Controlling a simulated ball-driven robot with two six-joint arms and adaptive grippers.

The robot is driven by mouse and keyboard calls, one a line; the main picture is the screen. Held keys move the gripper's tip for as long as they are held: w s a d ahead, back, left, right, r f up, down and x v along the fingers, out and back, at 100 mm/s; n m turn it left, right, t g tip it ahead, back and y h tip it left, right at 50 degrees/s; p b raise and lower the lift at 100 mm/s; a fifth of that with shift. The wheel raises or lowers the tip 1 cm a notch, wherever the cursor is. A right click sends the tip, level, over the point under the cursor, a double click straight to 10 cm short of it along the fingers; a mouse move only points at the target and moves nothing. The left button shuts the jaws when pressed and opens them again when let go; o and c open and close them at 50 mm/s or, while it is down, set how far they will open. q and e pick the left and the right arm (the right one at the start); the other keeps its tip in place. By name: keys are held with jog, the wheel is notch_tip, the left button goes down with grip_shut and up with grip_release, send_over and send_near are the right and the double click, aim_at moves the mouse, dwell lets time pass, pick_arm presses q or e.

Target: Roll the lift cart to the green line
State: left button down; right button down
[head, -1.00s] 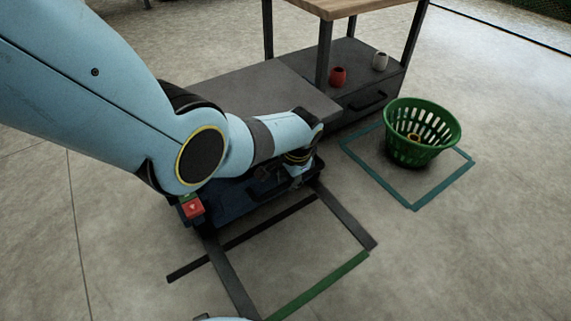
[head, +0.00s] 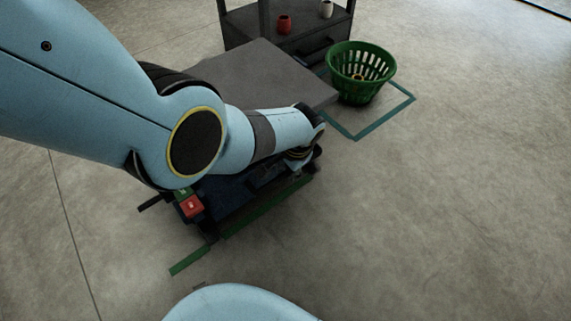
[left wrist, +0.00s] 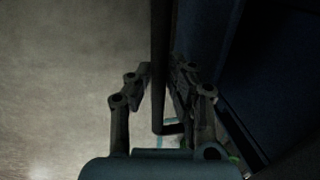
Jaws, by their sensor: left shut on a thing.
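The lift cart has a flat grey top (head: 262,72) and a dark blue base (head: 232,203), partly hidden behind my left arm. The green line (head: 190,257) on the floor runs along the near edge of the base; part of it also shows at the right. The base appears to reach the line, but exact contact is hard to tell. My left gripper (head: 302,158) is at the cart's near right end. In the left wrist view my left gripper (left wrist: 163,80) is shut around a dark handle bar (left wrist: 159,40). My right gripper is out of view.
A dark shelf unit (head: 240,27) stands behind the cart with a red cup (head: 284,24) and a white cup (head: 326,9). A green basket (head: 360,72) stands at a teal floor outline (head: 385,120). Red and green buttons (head: 192,206) show near my elbow. Floor at right is clear.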

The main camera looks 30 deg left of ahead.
pick_arm(q)
jog(key=shift+s+d, duration=0.35)
jog(key=shift+d, duration=0.2)
jog(key=c, duration=1.3)
grip_release()
jog(key=shift+d, duration=0.15)
jog(key=shift+o, duration=0.3)
notch_tip(320, 180, up, 7)
jog(key=d, duration=0.1)
jog(key=shift+s+r, duration=0.15)
jog(key=shift+s, duration=0.1)
